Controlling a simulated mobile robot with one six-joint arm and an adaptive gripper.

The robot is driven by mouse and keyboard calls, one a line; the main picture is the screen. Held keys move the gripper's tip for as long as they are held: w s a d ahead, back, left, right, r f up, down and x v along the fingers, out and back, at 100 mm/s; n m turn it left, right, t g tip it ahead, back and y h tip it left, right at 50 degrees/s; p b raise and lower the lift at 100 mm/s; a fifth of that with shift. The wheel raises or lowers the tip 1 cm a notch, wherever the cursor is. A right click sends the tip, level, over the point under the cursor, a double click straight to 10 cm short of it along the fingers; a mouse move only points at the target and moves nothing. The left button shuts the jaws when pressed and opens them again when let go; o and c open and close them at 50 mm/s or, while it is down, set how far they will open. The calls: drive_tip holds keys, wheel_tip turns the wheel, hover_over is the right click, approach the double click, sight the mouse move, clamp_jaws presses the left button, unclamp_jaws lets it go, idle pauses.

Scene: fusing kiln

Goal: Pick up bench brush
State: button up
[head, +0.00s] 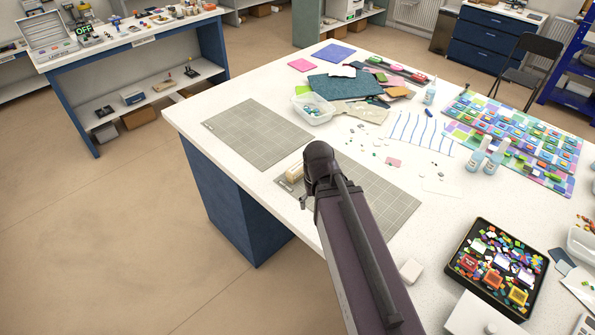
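A small tan, block-like thing (294,173), perhaps part of the bench brush, shows at the left of my arm's dark end. It lies on or just above the near grey cutting mat (385,205). The rest of it is hidden behind my arm, so I cannot tell its full shape. My gripper (304,202) is mostly hidden under my arm's end. Only a small dark part shows low on the left, close to the tan thing. I cannot tell whether the fingers touch it, or whether they are open or shut.
A second grey mat (257,134) lies bare at the back left of the white table (190,112). A clear tub (313,108), glass sheets (345,87) and bottles (477,152) stand beyond. A black tray (497,267) of coloured glass is at right.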

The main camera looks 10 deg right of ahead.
sight(298, 166)
drive_tip(key=w+r+m+p, duration=0.2)
drive_tip(key=w+m, duration=0.3)
drive_tip(key=w, duration=0.7)
drive_tip(key=w+r+m+p, duration=0.1)
drive_tip(key=w+m, duration=0.4)
drive_tip(key=w, duration=0.7)
drive_tip(key=shift+w+a+r+m+p, duration=0.25)
drive_tip(key=shift+r+m+p, duration=0.05)
drive_tip(key=shift+r+p, duration=0.1)
drive_tip(key=shift+f, duration=0.2)
wheel_tip(298, 166, down, 8)
drive_tip(key=b, duration=0.8)
drive_tip(key=shift+f+b, duration=0.1)
drive_tip(key=shift+b, duration=0.25)
drive_tip(key=shift+f, duration=0.1)
drive_tip(key=f+b, duration=0.3)
drive_tip(key=shift+s+d+f, duration=0.1)
drive_tip(key=shift+s+f, duration=0.1)
drive_tip(key=shift+s, duration=0.15)
drive_tip(key=shift+f+b, duration=0.85)
drive_tip(key=shift+b, duration=0.25)
